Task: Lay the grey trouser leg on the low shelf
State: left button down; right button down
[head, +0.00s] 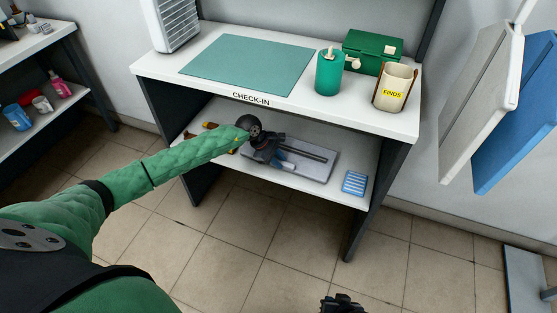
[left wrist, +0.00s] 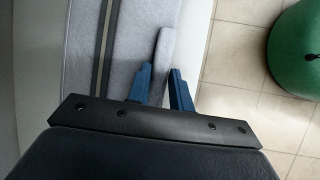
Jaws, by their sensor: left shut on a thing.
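My left gripper (head: 286,163) reaches in over the low shelf (head: 331,194) under the check-in table. Its blue fingers (left wrist: 160,88) are shut on a narrow grey piece with a rounded end, which I take to be the grey trouser leg (left wrist: 163,55). A flat grey panel (head: 318,167) with a dark strip along it lies on the shelf, and it also shows in the left wrist view (left wrist: 133,40). The held piece is beside the panel's edge; I cannot tell whether it touches the shelf. My right gripper (head: 343,303) shows only in part at the bottom edge.
A blue slatted item (head: 354,183) lies at the shelf's right end. A brown and yellow item (head: 210,125) is at its left. The tabletop (head: 255,108) above holds a green mat, a teal canister, a green box and a FINDS cup (head: 395,88). The floor in front is clear.

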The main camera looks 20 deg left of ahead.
pick_arm(q)
jog(key=shift+f+b, duration=0.3)
jog(key=c, duration=0.5)
grip_release()
dwell(0.5)
jog(key=shift+d+r+p+v, duration=0.15)
jog(key=shift+p+v, duration=0.15)
jog(key=shift+v, duration=0.8)
jog(key=shift+d+r+p+v, duration=0.15)
jog(key=shift+p+v, duration=0.15)
jog(key=shift+v, duration=0.85)
jog(key=shift+d+f+p+v, duration=0.1)
jog(key=shift+p+v, duration=0.2)
jog(key=shift+v, duration=0.8)
jog(key=shift+w+r, duration=0.1)
jog(key=shift+w, duration=0.05)
